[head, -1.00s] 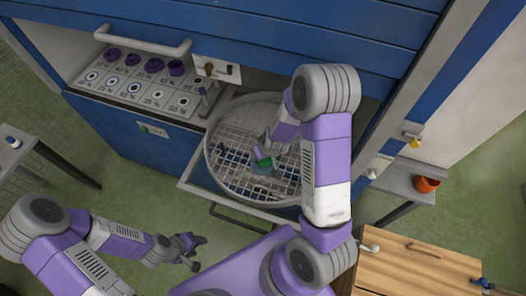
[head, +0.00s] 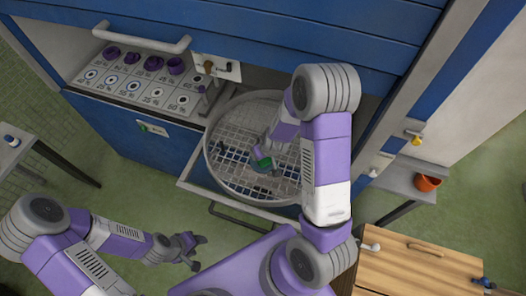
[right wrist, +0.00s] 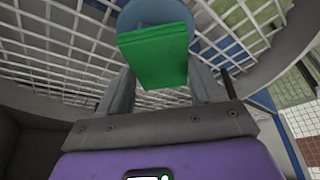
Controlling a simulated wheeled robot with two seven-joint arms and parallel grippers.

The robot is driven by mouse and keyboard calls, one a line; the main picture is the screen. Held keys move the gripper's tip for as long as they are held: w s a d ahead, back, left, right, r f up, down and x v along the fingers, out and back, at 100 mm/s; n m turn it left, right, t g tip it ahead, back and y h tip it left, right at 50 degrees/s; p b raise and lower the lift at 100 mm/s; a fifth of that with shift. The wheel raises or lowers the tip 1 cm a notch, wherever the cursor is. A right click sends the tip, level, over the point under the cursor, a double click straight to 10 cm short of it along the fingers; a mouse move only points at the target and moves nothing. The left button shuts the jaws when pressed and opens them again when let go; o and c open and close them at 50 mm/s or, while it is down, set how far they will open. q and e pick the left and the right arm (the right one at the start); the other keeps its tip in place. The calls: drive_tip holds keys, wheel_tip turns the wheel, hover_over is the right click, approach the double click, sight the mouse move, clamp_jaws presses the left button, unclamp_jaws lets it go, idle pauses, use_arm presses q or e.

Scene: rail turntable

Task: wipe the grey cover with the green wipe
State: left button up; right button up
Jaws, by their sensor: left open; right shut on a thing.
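The green wipe (head: 262,163) is in my right gripper (head: 260,152), low over the grid of the round turntable basket (head: 213,165). The right wrist view shows the green wipe (right wrist: 155,58) as a folded block between the two fingers of the right gripper (right wrist: 160,88). A round blue-grey piece (right wrist: 153,12), which looks like the grey cover, is just beyond the wipe's far edge. The wipe overlaps it in that view; I cannot tell for sure whether they touch. In the head view the cover is mostly hidden. My left gripper (head: 191,247) is open and empty, left of the basket.
The basket stands on a pulled-out drawer frame (head: 235,212) in the blue cabinet. A panel with purple rings (head: 152,63) is at the upper left. A wooden cabinet (head: 415,262) is at lower right, an orange pot (head: 428,183) on a side shelf. Green floor is open at left.

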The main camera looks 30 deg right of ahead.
drive_tip(key=shift+f+b, duration=0.35)
drive_tip(key=shift+f, duration=0.1)
